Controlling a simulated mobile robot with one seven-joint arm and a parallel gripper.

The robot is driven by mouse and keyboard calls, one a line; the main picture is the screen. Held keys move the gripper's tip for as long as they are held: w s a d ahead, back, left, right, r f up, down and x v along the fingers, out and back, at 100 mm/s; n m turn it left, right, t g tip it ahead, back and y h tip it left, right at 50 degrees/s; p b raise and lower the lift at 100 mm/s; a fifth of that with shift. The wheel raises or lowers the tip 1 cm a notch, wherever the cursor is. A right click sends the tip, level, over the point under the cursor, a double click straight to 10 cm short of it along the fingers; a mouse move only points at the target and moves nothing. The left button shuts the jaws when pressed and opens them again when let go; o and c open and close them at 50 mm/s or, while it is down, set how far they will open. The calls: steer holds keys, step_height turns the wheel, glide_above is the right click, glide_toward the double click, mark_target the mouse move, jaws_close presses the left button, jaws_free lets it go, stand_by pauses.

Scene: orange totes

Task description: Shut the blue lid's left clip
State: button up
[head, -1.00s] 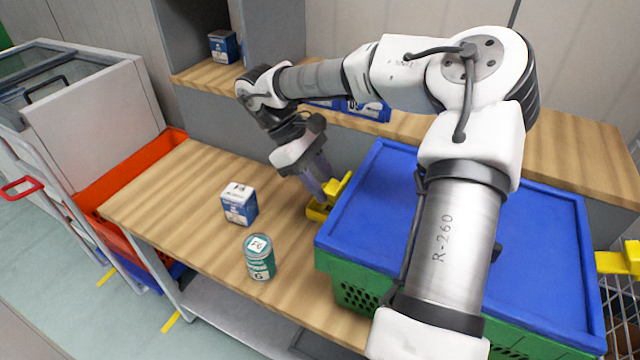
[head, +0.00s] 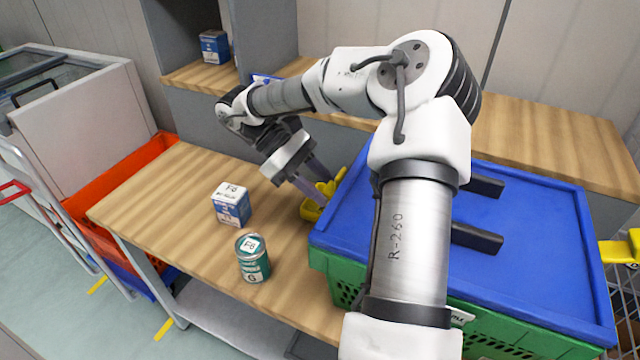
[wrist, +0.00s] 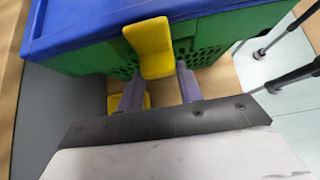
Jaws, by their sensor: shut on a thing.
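The blue lid (head: 545,235) lies on the green tote (head: 336,275), which stands on the wooden bench. The left clip is a yellow piece (head: 327,188) at the tote's left end; the wrist view shows its broad yellow flap (wrist: 152,45) at the blue rim, over the green wall. More yellow (wrist: 115,102) shows lower down, partly behind a finger. My gripper (head: 320,185) is at this clip, its fingers shut on it. In the wrist view my gripper (wrist: 160,82) has a finger on each side below the flap. Whether the flap is latched on the rim I cannot tell.
A blue-and-white box (head: 231,206) and a teal can (head: 253,262) stand on the bench (head: 170,185) left of the tote. Two black handles (head: 476,237) lie on the lid. Another yellow clip (head: 620,250) sticks out at the right end. My arm covers part of the lid.

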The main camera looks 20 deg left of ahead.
steer(key=o, duration=1)
steer(key=p+v, duration=0.7)
steer(key=v, duration=0.6)
steer(key=shift+a+r, duration=0.2)
steer(key=shift+a, duration=0.2)
